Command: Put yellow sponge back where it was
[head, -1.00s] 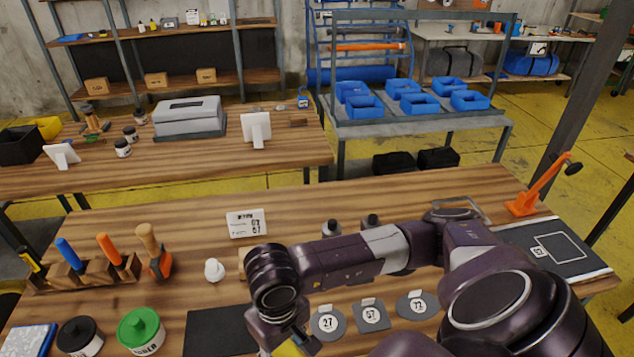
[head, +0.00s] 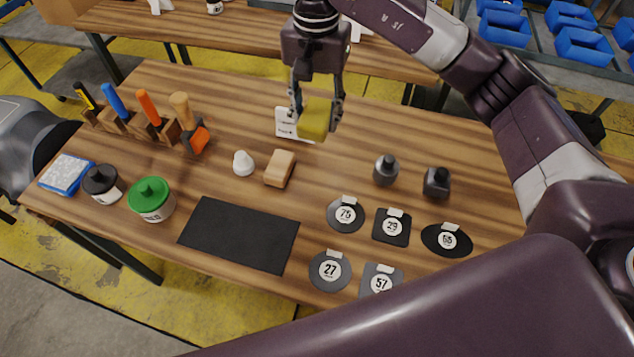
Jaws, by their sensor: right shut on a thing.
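The yellow sponge (head: 314,118) is between the fingers of my right gripper (head: 316,108), which is shut on it. The gripper points down and holds the sponge above the wooden workbench (head: 350,270), in front of a small white sign (head: 288,123) that it partly hides. A black mat (head: 240,234) lies bare on the bench. A tan block (head: 280,168) and a white knobbed piece (head: 243,163) stand behind the mat. My left gripper is not in view.
Numbered dark patches, such as one marked 75 (head: 346,214), lie right of the mat. Two dark bottles (head: 386,170) (head: 437,183) stand behind them. A tool rack (head: 140,125), black jar (head: 101,184), green-lidded jar (head: 151,199) and blue-white sponge (head: 67,173) are at left.

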